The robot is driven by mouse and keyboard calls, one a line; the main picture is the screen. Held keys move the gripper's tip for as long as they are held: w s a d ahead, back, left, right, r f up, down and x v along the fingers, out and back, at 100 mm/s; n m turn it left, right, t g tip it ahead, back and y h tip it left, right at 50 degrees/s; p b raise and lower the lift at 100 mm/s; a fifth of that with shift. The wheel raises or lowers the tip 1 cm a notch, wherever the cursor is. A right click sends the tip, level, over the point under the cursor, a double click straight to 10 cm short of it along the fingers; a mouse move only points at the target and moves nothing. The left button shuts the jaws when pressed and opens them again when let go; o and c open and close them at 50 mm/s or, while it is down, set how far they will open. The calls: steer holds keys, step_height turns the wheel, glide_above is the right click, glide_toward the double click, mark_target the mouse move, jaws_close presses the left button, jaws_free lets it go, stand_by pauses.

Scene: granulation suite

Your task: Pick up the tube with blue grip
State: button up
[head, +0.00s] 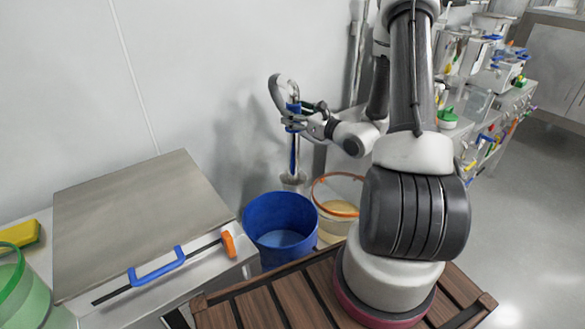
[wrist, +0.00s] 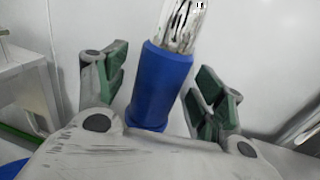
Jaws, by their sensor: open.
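The tube with blue grip (head: 294,108) stands upright near the wall in the head view, with a bent silver pipe at its top and a flared grey lower end. In the wrist view its blue grip (wrist: 160,85) stands between my open fingers, with clear space to the pads on both sides. The shiny metal part shows above the grip. My gripper (head: 298,121) reaches in from the right at the height of the grip, and its green-padded fingers (wrist: 166,88) show left and right of the tube.
A blue bucket (head: 262,216) and a clear orange-rimmed container (head: 326,205) stand below the tube. A steel-topped cabinet (head: 140,215) with a blue handle is at left. A cluttered counter (head: 478,122) runs along the right. The white wall is close behind the tube.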

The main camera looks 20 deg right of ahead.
steer(key=shift+w+a, duration=0.2)
steer(key=shift+w, duration=0.45)
jaws_close()
steer(key=shift+r, duration=0.1)
